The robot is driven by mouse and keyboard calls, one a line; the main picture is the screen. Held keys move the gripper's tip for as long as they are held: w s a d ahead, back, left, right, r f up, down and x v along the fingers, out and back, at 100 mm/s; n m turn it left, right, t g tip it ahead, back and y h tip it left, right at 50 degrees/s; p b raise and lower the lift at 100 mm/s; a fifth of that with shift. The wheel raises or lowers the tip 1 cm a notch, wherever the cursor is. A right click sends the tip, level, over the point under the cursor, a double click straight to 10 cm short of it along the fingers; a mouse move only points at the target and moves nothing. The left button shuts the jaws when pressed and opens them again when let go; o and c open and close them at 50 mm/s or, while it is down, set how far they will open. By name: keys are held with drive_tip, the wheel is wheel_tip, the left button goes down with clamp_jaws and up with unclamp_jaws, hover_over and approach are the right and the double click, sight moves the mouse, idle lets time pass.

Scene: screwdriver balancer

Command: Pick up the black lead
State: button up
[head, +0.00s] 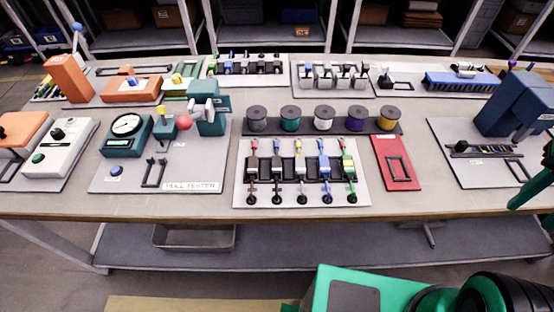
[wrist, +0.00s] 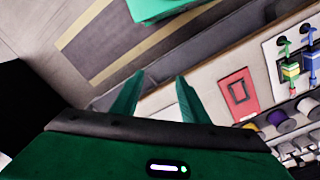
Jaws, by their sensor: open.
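A white board (head: 240,199) at the front middle of the bench holds a row of leads with coloured ends and round black ends along the front. The leftmost lead (head: 252,163) has a dark body and looks like the black lead, but it is too small to be sure. To its right stand a whitish, a yellow, a blue and a green-yellow lead. The wrist view shows only the board's blue and green-yellow end, at the upper right. My gripper (wrist: 160,75) is open and empty, well away from the leads. Part of my teal arm shows at the head view's right edge.
A red tray (head: 404,177) lies right of the board; it also shows in the wrist view (wrist: 238,93). A rack of wire spools (head: 323,118) stands behind the board. A pull tester (head: 205,160) stands left. A blue machine (head: 512,103) stands at the right.

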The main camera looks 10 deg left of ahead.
drive_tip(key=w+a+n+t+h, duration=0.1)
drive_tip(key=w+a+n, duration=0.2)
drive_tip(key=w+a, duration=0.65)
drive_tip(key=n+t+y, duration=0.2)
drive_tip(key=n+t, duration=0.1)
drive_tip(key=n, duration=0.2)
approach(277, 166)
drive_tip(key=f, duration=0.2)
drive_tip(key=w+f, duration=0.1)
drive_tip(key=shift+d, duration=0.3)
drive_tip(key=shift+a+x, duration=0.15)
drive_tip(key=shift+x, duration=1.1)
drive_tip(key=shift+a+x, duration=0.2)
drive_tip(key=shift+x, duration=1.1)
clamp_jaws()
